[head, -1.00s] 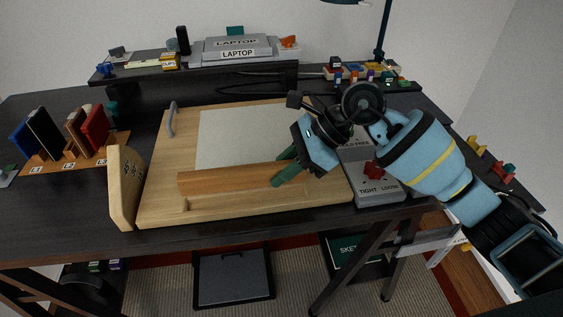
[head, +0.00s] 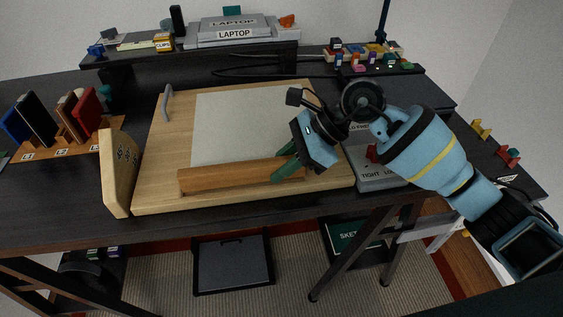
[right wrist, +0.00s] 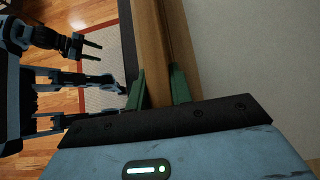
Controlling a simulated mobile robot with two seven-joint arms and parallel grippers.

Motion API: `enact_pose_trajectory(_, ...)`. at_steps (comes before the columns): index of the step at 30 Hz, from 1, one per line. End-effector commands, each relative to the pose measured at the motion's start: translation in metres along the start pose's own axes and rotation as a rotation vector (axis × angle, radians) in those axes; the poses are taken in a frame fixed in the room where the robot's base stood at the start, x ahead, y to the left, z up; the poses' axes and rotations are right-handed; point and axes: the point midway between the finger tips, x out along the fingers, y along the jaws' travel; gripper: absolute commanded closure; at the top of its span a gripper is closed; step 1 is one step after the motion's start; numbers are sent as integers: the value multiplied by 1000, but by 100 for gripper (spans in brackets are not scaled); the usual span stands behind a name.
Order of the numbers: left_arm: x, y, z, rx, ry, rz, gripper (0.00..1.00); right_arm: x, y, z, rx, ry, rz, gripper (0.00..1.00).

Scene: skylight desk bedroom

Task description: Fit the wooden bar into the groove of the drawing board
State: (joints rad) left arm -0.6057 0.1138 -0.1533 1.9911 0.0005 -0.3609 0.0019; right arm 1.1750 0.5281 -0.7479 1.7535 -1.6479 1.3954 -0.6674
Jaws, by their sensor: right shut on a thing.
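The wooden bar (head: 235,178) is a long reddish-brown strip lying left to right over the front part of the pale drawing board (head: 162,150). The bar covers the groove area, and I cannot tell whether it sits in the groove or just above it. My right gripper (head: 287,168) is shut on the bar near its right end, its green fingers on either side. In the right wrist view the bar (right wrist: 152,40) runs up between the green fingers (right wrist: 160,88). My left gripper (right wrist: 92,50) shows only there, at upper left, with its dark fingers apart and empty.
An upright wooden piece with markings (head: 118,172) stands at the board's left edge. A grey box labelled TIGHT and LOOSE (head: 375,178) is at its right. A book rack (head: 75,148) stands far left. A laptop (head: 235,30) sits on the rear shelf.

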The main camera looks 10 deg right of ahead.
Motion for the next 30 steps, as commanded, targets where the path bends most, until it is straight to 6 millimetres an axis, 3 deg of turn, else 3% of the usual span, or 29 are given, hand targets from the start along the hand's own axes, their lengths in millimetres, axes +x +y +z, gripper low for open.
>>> enact_pose_trajectory(1, 0, 0, 0, -1, 1, 0, 53, 0, 0, 1, -1, -1, -1, 74)
enact_pose_trajectory(6, 0, 0, -1, -2, 1, 0, 53, 0, 0, 0, 0, -1, -1, 53)
enact_pose_trajectory(17, 0, 1, 1, -3, -1, 0, 53, -6, -1, -1, 1, 1, -2, 53)
enact_pose_trajectory(30, 4, 1, 12, -5, -20, 2, 53, -68, -1, -1, 1, 0, -2, 53)
